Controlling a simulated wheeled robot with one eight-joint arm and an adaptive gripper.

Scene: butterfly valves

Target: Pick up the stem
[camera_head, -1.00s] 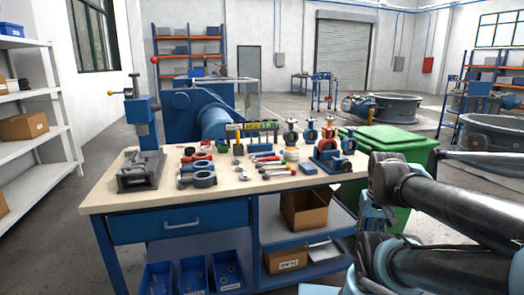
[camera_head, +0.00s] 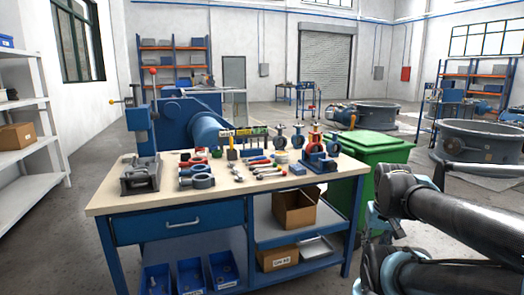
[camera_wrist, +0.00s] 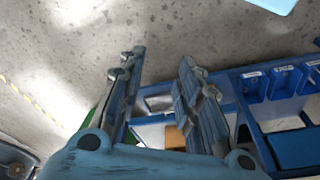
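The workbench (camera_head: 225,201) stands ahead in the head view, with small valve parts and tools on its pale top. I cannot tell which of these small pieces is the stem. Ring-shaped valve bodies (camera_head: 197,181) lie left of centre, and a red and blue valve assembly (camera_head: 318,158) stands at the right end. Several long tools with red and yellow handles (camera_head: 262,167) lie in the middle. My gripper (camera_wrist: 160,67) shows in the wrist view, its two fingers apart with nothing between them. It points over the floor, beside the bench's lower shelves. The head view does not show it.
A green bin (camera_head: 376,148) is close to the bench's right side. Cardboard boxes (camera_head: 297,209) and blue trays (camera_head: 189,273) sit below the top. White shelving (camera_head: 40,186) is at the left. Grey floor is open around.

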